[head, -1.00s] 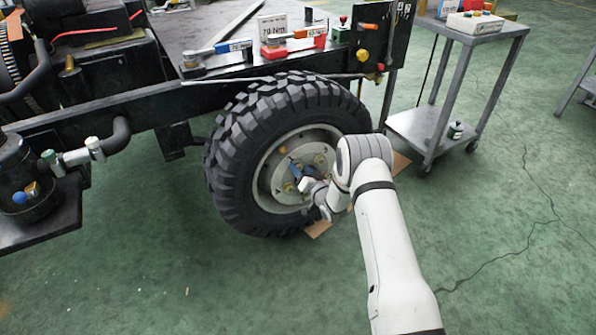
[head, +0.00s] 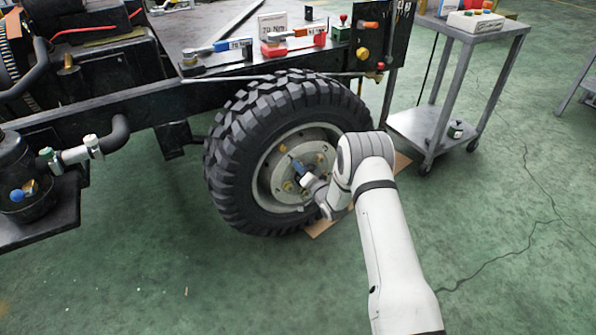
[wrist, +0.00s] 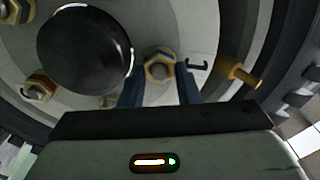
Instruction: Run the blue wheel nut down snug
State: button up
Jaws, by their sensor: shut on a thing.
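A wheel nut (wrist: 159,66) with a brass-coloured face and bluish sides sits on the wheel's stud circle, between the two dark blue fingers of my gripper (wrist: 160,83). My gripper is shut on it. In the head view my gripper (head: 303,172) reaches the hub face of the wheel (head: 264,185), and the nut is hidden there. The round black hub cap (wrist: 85,52) is left of the nut in the wrist view.
A yellow valve-like stem (wrist: 240,72) stands out right of the nut. A grey cart (head: 420,128) stands to the right. The green floor in front is clear.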

jog(key=shift+m, duration=1.3)
jog(key=o, duration=1)
